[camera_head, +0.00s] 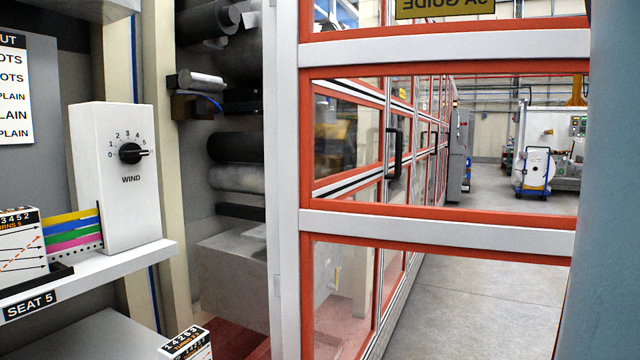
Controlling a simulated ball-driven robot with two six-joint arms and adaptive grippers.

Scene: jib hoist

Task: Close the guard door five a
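Guard door five a (286,190) stands open, swung out across the middle of the view. It has a white frame with orange-red edging and clear panes. Its yellow sign (445,8) reads "5A GUIDE" mirrored, so I see it from the back. The machine opening (225,200) with dark rollers lies uncovered to the left of the door. Neither gripper is in view.
A white box with a WIND dial (116,180) stands on a shelf (90,268) marked SEAT 5 at left. A small printed card box (188,345) is at the bottom. A blue-grey rounded shape (612,190) blocks the right edge. Clear floor (480,300) shows through the panes.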

